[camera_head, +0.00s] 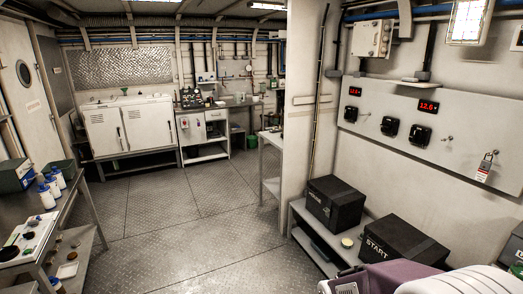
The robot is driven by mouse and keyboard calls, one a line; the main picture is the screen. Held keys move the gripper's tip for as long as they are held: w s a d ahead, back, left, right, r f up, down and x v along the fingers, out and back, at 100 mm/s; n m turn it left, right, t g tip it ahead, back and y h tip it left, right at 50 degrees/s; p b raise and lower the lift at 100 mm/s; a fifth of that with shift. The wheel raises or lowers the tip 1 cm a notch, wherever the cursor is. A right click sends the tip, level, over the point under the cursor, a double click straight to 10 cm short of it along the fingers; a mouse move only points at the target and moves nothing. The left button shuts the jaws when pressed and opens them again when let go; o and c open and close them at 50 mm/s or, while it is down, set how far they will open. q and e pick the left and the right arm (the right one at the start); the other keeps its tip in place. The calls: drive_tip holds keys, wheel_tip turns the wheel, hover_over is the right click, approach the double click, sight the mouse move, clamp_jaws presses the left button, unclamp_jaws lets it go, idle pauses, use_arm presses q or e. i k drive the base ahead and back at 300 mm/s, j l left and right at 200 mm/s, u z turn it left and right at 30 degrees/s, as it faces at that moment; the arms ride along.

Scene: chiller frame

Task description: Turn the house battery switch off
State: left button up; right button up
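A pale panel (400,110) on the right wall carries three black rotary switches. The left switch (350,114) sits below a red display (355,91). The middle switch (389,126) and the right switch (420,135) sit near a second red display (428,107) reading about 12.6. I cannot read any switch labels or tell the knob positions, so I cannot tell which is the house switch. A padlock with a red and white tag (484,168) hangs at the panel's right end. Neither of my grippers is in view.
A black battery box (335,203) and another marked START (400,245) sit on a low shelf below the panel. Purple and white objects (380,279) fill the bottom right. A bench with bottles (47,196) stands left. The middle floor (185,225) is clear.

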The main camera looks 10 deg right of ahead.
sight(348, 113)
drive_tip(key=i, duration=3.2)
drive_tip(key=i+z, duration=0.5)
drive_tip(key=i+j+z, duration=0.1)
drive_tip(key=i+z, duration=0.4)
drive_tip(key=i+j+z, duration=0.95)
